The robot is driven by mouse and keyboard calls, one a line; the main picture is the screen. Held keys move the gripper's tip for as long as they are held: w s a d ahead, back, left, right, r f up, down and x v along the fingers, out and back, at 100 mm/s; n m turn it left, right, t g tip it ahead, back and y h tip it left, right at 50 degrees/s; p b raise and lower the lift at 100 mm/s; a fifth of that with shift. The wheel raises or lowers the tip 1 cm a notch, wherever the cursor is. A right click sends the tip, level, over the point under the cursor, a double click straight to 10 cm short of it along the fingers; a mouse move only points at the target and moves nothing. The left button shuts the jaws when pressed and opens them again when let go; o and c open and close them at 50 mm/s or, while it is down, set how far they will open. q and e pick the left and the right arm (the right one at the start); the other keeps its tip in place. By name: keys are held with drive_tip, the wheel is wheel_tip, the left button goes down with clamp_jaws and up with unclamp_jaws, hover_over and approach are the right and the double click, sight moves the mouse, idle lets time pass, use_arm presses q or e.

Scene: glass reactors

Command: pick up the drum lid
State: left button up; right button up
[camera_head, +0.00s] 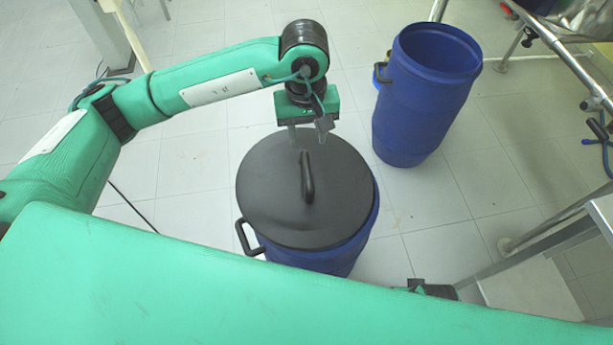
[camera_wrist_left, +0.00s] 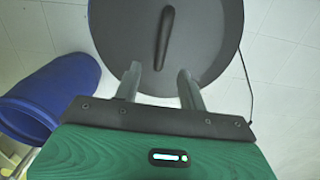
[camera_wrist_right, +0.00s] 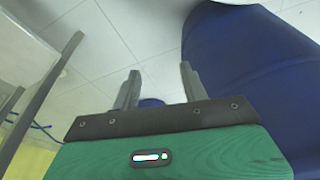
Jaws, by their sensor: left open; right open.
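The round black drum lid (camera_head: 265,200) lies on a blue drum (camera_head: 335,262) in the middle of the head view. Its raised bar handle (camera_head: 308,177) stands near the lid's centre. My left gripper (camera_head: 308,143) is open and empty above the lid's far edge, pointing down. In the left wrist view the lid (camera_wrist_left: 205,40) and its handle (camera_wrist_left: 164,38) show beyond the two open fingers (camera_wrist_left: 158,75). My right gripper (camera_wrist_right: 160,80) is open and empty in the right wrist view, beside a large blue drum surface (camera_wrist_right: 240,60).
An open blue drum (camera_head: 415,110) without a lid stands behind and right of the lidded one. A metal frame (camera_head: 570,225) stands at the right. A black side handle (camera_head: 246,238) sticks out from the lidded drum. Tiled floor is clear between the drums and frame.

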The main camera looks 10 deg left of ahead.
sight(307, 168)
use_arm(q)
drive_tip(key=f, duration=0.8)
drive_tip(key=shift+w+a+f, duration=0.1)
drive_tip(key=shift+a+f, duration=0.15)
drive_tip(key=f, duration=0.4)
drive_tip(key=shift+s+d+p, duration=0.2)
drive_tip(key=shift+s+p, duration=0.05)
drive_tip(key=shift+p, duration=0.05)
drive_tip(key=shift+f, duration=0.55)
clamp_jaws()
use_arm(e)
drive_tip(key=shift+s+f, duration=0.1)
drive_tip(key=shift+f, duration=0.55)
use_arm(q)
drive_tip(key=shift+w, duration=0.1)
